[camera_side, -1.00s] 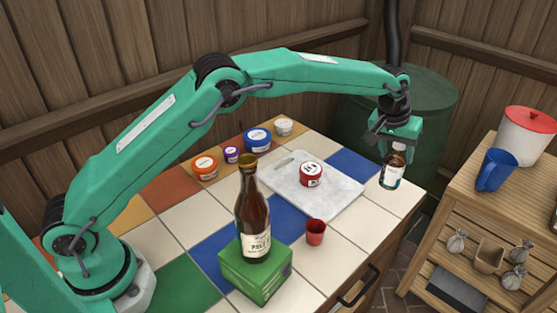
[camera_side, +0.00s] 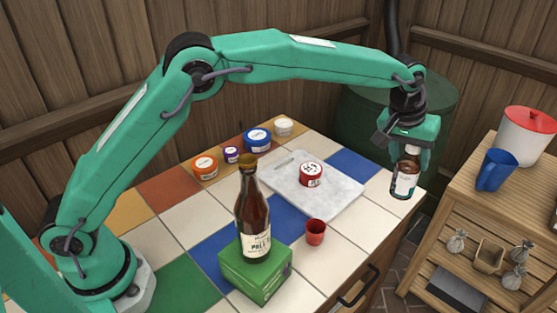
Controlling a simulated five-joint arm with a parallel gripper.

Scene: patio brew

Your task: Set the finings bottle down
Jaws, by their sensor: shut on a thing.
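The finings bottle (camera_side: 405,180) is a small brown bottle with a white label and a dark lower band. My gripper (camera_side: 408,150) is shut on its upper part and points down. The bottle hangs upright at the right corner of the tiled table (camera_side: 375,222). I cannot tell whether its base touches the tiles or is just above them.
A tall brown ale bottle (camera_side: 253,215) stands on a green box (camera_side: 255,270). A red cup (camera_side: 316,232) is near the front edge. A marble board (camera_side: 335,195) bears a red-and-white tub (camera_side: 311,173). A wooden shelf unit (camera_side: 480,215) stands right, across a gap.

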